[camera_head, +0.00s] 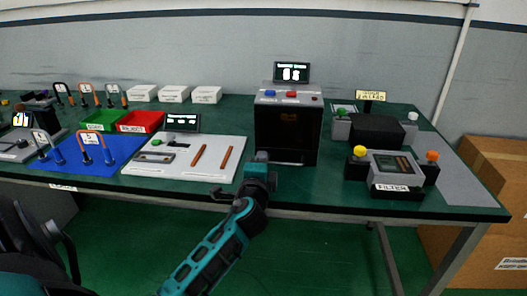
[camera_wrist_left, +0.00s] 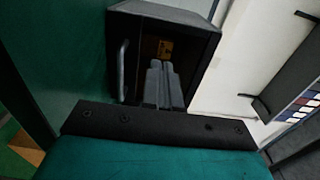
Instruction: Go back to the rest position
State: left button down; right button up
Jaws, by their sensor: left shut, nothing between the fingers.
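My left gripper (camera_head: 262,157) reaches over the front edge of the table, just in front of the lower left of the dark microwave generator (camera_head: 288,125). Its two grey fingers (camera_wrist_left: 162,68) lie together and empty in the wrist view. The generator (camera_wrist_left: 209,12) lies beyond the fingertips there, with a grey handle (camera_wrist_left: 122,70) at its left. I cannot tell whether the fingers touch it. A lit display (camera_head: 291,72) stands on top, above blue and red buttons on the box. My right gripper is not in view.
Left of the generator is a white board (camera_head: 215,172) with two orange-brown rods. A blue mat (camera_head: 75,165) and green and red trays (camera_head: 141,122) are farther left. A filter unit (camera_head: 392,170) with yellow and orange knobs stands right. Cardboard boxes (camera_head: 490,185) are beyond the table's right end.

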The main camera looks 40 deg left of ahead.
pick_arm(q)
jog(key=shift+v, duration=2.8)
